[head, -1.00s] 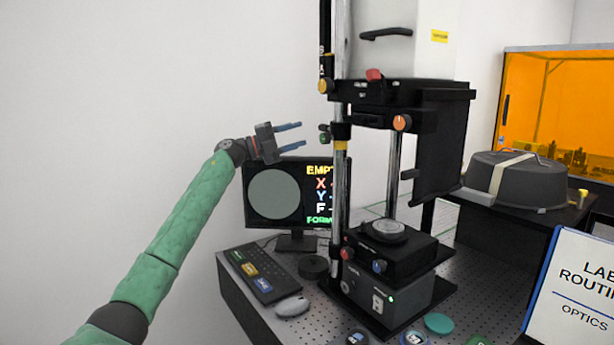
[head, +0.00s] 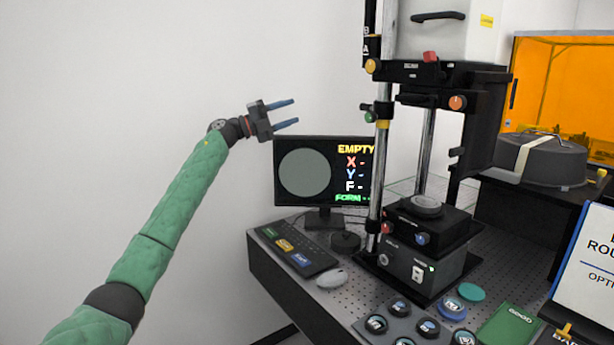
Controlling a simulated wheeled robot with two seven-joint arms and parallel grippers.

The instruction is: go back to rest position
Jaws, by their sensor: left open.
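My left gripper (head: 288,114) is open and empty, with two blue fingers pointing right. The monitor shows a grey disc and the word EMPTY. My right gripper is not in view.
A sign (head: 590,255) stands at right. The wall side at left is clear.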

